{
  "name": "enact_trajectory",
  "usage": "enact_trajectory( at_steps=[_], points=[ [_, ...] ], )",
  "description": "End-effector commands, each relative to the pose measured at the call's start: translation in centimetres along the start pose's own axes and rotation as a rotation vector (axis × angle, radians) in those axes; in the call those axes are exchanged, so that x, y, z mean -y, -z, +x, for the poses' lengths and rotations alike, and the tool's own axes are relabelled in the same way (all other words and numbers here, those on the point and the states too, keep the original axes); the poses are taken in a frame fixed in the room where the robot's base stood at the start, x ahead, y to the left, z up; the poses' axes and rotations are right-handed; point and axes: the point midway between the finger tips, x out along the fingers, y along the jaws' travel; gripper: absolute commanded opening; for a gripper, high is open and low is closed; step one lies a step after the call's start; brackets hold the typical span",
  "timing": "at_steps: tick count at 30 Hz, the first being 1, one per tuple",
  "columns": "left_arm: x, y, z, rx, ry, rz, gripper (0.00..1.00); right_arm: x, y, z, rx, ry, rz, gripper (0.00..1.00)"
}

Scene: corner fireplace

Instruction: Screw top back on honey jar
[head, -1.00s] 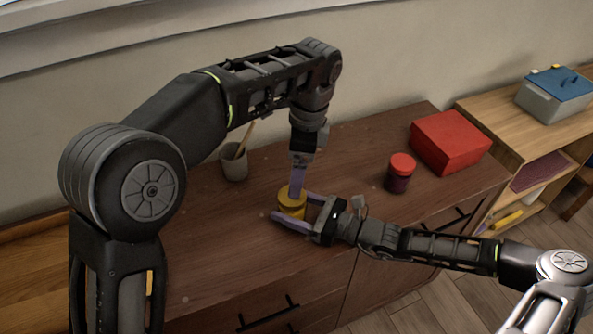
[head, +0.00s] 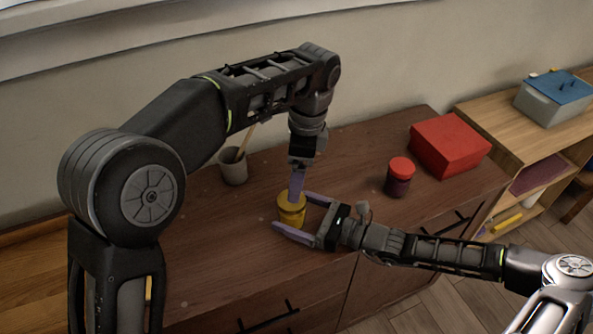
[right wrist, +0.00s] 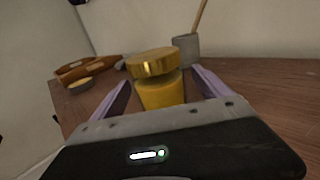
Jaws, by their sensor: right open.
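The honey jar (head: 292,218) is yellow and stands on the brown cabinet top. Its golden top (right wrist: 152,63) sits on the jar's mouth and looks slightly tilted in the right wrist view; I cannot tell whether it is threaded. My left gripper (head: 297,193) points down at the top from above, its purple fingers overlapping the top's edge; whether they grip it is unclear. My right gripper (head: 301,218) is open, its purple fingers spread on either side of the jar's body, with the palm to the right of it.
A grey cup (head: 233,172) with a wooden stick stands behind left. A red-lidded dark jar (head: 399,180) and a red box (head: 449,145) stand to the right. A brown object (right wrist: 85,68) and a small round item (right wrist: 81,84) show in the right wrist view.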

Motion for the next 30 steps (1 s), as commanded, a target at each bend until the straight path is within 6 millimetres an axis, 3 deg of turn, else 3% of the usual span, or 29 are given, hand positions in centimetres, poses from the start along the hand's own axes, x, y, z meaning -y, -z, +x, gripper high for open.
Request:
enact_trajectory(
  at_steps=[13,30],
  points=[
    [0.0,0.1,0.8,0.0,0.0,0.0,0.87,0.0,0.1,-6.3,-0.002,0.001,-0.002,0.87],
    [0.0,0.1,0.8,0.0,0.0,0.0,0.87,0.0,0.0,-6.7,0.0,0.0,0.0,0.87]
  ],
)
